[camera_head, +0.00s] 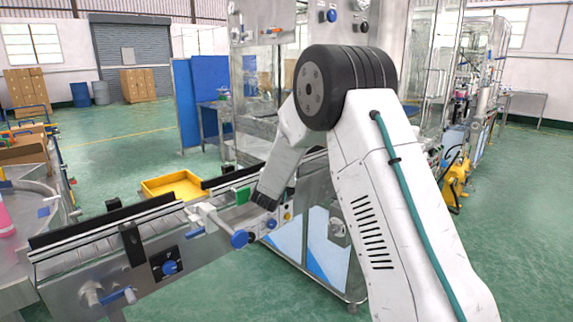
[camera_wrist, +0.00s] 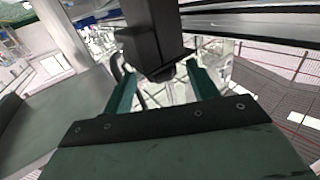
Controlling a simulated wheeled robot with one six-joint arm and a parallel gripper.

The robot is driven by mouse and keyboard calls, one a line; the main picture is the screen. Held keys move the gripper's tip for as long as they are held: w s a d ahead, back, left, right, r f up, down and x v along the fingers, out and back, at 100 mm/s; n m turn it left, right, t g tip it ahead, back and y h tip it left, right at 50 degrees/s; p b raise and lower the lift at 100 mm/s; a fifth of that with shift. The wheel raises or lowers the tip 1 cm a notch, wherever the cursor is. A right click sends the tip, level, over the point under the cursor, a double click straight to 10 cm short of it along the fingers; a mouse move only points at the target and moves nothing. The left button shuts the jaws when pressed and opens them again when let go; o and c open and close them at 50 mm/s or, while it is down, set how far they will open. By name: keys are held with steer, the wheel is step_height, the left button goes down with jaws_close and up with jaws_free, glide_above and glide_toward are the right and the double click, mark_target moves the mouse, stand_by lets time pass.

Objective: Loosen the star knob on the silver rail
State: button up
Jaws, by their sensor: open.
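The silver rail (camera_head: 120,227) runs along the conveyor in the head view, beside a black guide strip. A blue knob (camera_head: 240,239) sits at the end of a silver arm extending from the rail side. I cannot tell if it is the star knob. My gripper (camera_head: 263,201) is low over the conveyor's right part, just above and right of that knob, its tip partly hidden. In the wrist view my gripper (camera_wrist: 163,88) is open, its two green fingers apart. A dark block (camera_wrist: 153,30) reaches down between and beyond them; no star shape is clear there.
Another blue knob (camera_head: 170,267) is on a black plate on the conveyor's front. A yellow tray (camera_head: 175,186) lies behind the conveyor. A steel machine with clear panels (camera_head: 262,100) stands behind my arm.

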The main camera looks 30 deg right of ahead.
steer(key=shift+x, duration=1.9)
steer(key=c, duration=1)
